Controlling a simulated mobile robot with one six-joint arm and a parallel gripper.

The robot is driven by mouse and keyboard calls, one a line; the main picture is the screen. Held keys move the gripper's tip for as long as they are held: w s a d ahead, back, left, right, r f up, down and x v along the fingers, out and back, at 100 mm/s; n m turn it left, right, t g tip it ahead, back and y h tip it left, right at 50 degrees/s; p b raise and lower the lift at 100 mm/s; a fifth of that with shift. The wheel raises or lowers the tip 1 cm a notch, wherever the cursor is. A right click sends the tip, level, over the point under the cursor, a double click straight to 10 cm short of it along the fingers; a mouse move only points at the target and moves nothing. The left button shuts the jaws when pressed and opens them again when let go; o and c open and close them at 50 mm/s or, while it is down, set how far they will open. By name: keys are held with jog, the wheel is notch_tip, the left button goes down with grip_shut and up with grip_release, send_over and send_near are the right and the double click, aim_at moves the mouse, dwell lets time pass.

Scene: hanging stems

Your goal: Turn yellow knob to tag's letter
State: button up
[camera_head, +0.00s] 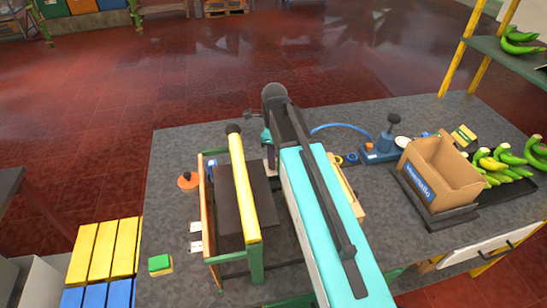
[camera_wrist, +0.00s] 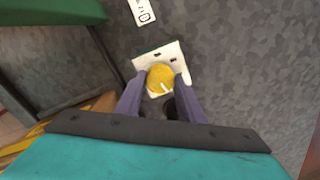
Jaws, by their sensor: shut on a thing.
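In the wrist view, a round yellow knob (camera_wrist: 160,76) sits on a white plate (camera_wrist: 179,59) with small dark marks and a green edge. A short white line shows on the knob, towards its lower right. My gripper (camera_wrist: 160,88) has its two grey-purple fingers on either side of the knob, shut on it. A white tag (camera_wrist: 142,12) with a dark character lies above the plate, cut by the frame's top edge; I cannot read its letter surely. In the head view, my arm hides the knob and fingers.
In the head view, a wooden-sided rack with a yellow bar (camera_head: 244,190) stands left of my arm. A cardboard box (camera_head: 440,172) and green bananas (camera_head: 508,165) are at right. A green-topped block (camera_head: 160,263) is at front left. A dark green surface (camera_wrist: 50,10) shows in the wrist view.

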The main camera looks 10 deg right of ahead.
jog(key=o, duration=1)
jog(key=shift+o, duration=0.2)
jog(key=shift+r, duration=0.2)
notch_tip(320, 180, up, 14)
jog(key=b, duration=0.3)
jog(key=shift+f, duration=0.25)
jog(key=shift+s+f, duration=0.1)
dwell(0.3)
